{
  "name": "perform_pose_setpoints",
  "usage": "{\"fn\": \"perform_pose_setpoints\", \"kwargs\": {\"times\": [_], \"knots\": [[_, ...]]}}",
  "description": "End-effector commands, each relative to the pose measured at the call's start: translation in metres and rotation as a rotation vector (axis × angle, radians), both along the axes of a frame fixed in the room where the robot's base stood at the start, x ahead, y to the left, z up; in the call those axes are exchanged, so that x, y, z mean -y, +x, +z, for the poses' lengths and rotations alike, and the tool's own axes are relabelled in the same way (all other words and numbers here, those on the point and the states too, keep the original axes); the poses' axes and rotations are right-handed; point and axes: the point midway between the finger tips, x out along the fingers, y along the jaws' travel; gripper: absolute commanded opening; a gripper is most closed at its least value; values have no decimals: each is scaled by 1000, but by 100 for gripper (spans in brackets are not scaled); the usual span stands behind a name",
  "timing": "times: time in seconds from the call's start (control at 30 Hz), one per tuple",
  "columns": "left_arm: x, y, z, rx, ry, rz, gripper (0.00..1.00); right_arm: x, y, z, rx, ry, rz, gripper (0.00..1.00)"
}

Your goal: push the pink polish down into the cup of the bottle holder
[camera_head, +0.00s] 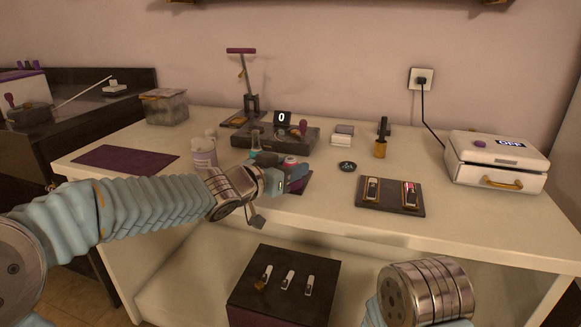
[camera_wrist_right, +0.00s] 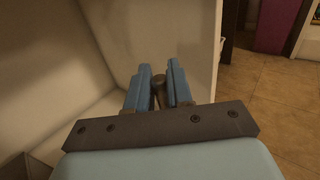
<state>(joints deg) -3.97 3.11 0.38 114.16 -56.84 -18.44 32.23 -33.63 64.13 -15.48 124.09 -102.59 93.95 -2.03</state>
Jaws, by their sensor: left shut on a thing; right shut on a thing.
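My left gripper (camera_head: 292,180) reaches over the table and is shut at a dark bottle holder (camera_head: 304,186), most of which it hides. A small pink-red top (camera_head: 290,160), likely the pink polish, shows just behind the fingers. The rest of it and the holder's cup are hidden, so I cannot tell how deep it sits. My right gripper (camera_wrist_right: 159,82) is low beside a white panel, shut on a small dark round-ended piece (camera_wrist_right: 159,88). In the head view only my right wrist shows.
A white jar (camera_head: 203,154) and a purple mat (camera_head: 124,160) lie left of my left gripper. A dark scale (camera_head: 270,138) stands behind it. A dark tray (camera_head: 390,203) with two items and a white case (camera_head: 497,163) are to the right. The front table edge is clear.

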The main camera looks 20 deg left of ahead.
Motion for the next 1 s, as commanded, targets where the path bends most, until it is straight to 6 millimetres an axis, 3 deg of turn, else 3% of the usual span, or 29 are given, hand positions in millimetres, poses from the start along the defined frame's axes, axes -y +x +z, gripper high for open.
{"fn": "perform_pose_setpoints", "kwargs": {"times": [0.27, 0.3, 0.5, 0.83, 1.0], "knots": [[0, 0, -8, -1, 0, 0, 11, 0, 0, -6, 0, 0, 0, 0], [0, 0, -8, -1, 0, 0, 43, 0, 0, -6, 0, 0, 0, 0], [0, 0, -8, -2, 0, 1, 71, 0, 0, -6, 0, 0, 0, 0], [-2, -4, -5, -1, 1, 1, 71, 0, 0, -4, 0, 0, 0, 0], [-14, -29, 1, 1, 1, 2, 71, 0, 0, 4, 0, 0, 0, 0]]}}
